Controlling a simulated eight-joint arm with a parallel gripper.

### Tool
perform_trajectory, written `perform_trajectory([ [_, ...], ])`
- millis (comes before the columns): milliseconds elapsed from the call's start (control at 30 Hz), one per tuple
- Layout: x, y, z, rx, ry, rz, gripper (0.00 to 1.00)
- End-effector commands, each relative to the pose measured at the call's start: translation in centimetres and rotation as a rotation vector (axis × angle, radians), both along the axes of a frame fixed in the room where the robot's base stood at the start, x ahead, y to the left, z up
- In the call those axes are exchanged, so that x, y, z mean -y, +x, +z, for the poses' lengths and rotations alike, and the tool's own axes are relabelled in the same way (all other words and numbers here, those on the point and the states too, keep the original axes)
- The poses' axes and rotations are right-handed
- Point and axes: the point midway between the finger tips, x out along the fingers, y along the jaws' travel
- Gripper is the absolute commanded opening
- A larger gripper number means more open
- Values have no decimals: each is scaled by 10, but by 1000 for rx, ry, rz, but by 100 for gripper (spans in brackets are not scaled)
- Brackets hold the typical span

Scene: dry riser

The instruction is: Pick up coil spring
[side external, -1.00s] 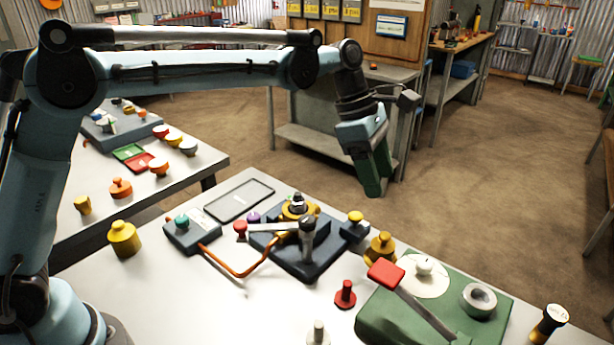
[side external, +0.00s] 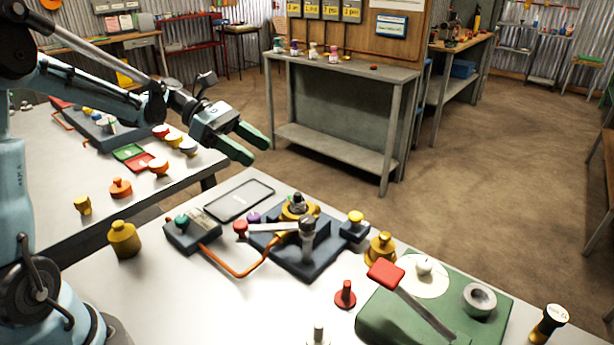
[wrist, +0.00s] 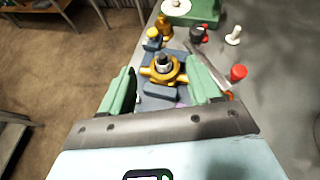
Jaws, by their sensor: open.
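I cannot make out a clear coil spring in either view. My gripper (side external: 258,153) is open and empty, raised beyond the far side of the near table and tilted right and down in the side view. In the wrist view, its green fingers (wrist: 160,65) stand apart on either side of a yellow ring fixture with a dark and silver centre (wrist: 163,65). That fixture (side external: 298,208) sits on a dark blue base (side external: 318,262) on the table. The gripper is well apart from it.
A silver-topped post (side external: 307,238) and a lever rise from the blue base. An orange cable (side external: 245,273) runs to a dark box (side external: 192,235). A red knob (side external: 345,294) and a green board (side external: 400,318) lie to the right. The table's front left is mostly clear.

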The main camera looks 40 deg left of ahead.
Motion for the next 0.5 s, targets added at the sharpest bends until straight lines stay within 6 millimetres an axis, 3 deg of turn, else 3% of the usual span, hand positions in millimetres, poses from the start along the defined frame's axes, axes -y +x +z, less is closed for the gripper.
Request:
perform_trajectory([
  [100,-22,-20,5,73,-61,40,62],
  [333,-19,-18,-33,75,-62,32,62],
  [500,-16,-17,-46,74,-62,30,62],
])
